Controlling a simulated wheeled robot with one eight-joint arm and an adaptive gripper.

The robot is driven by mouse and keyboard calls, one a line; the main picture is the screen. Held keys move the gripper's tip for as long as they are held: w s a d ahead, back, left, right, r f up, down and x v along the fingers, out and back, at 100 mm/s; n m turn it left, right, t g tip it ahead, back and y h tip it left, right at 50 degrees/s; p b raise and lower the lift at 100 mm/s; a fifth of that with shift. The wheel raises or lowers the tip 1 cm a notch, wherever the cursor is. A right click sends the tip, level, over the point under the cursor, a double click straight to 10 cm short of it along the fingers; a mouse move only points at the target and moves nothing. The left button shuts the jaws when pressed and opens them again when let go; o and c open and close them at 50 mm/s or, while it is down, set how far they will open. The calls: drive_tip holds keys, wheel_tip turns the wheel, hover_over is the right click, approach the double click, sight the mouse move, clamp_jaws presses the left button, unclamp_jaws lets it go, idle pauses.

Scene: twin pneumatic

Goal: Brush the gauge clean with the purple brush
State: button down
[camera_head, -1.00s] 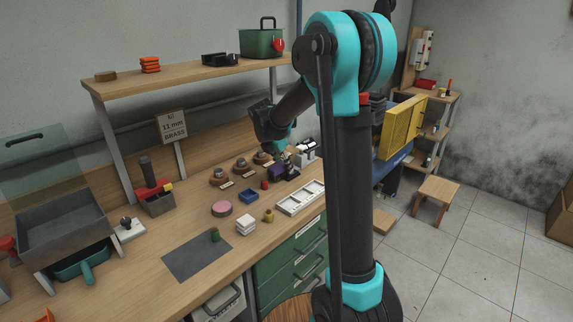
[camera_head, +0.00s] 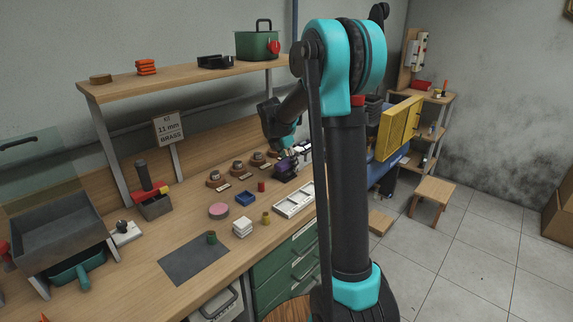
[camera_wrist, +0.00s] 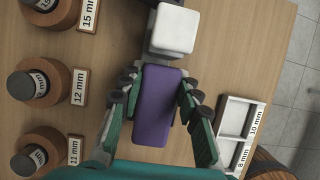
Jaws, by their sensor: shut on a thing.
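The purple brush (camera_wrist: 156,105) shows as a purple block between the two fingers of my gripper (camera_wrist: 160,95) in the wrist view. The fingers are shut on its sides. In the head view my gripper (camera_head: 287,153) is low over the back right of the bench, with the purple brush (camera_head: 285,173) below it. Several round gauges on wooden bases stand to the left, with cards reading 15 mm (camera_wrist: 90,14), 12 mm (camera_wrist: 80,86) and 11 mm (camera_wrist: 75,150). Whether any gauge is dirty cannot be told. The brush's bristles are hidden.
A white block (camera_wrist: 172,30) on a dark mount lies just beyond the brush. A white divided tray (camera_wrist: 237,130) is at the right. A sign (camera_head: 168,128) reads 11 mm BRASS.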

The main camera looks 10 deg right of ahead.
sight(279, 164)
drive_tip(key=shift+w+d, duration=0.5)
drive_tip(key=shift+d, duration=0.05)
drive_tip(key=shift+s+a, duration=0.1)
drive_tip(key=shift+s+a+f, duration=0.1)
drive_tip(key=shift+s+a, duration=0.55)
drive_tip(key=shift+a, duration=0.25)
drive_tip(key=shift+s+a+r, duration=0.1)
drive_tip(key=shift+s+a, duration=0.5)
drive_tip(key=shift+a, duration=0.25)
drive_tip(key=shift+s+a+f, duration=0.1)
drive_tip(key=shift+s+a, duration=0.55)
drive_tip(key=shift+a, duration=0.25)
drive_tip(key=shift+r, duration=3.05)
drive_tip(key=shift+r, duration=0.15)
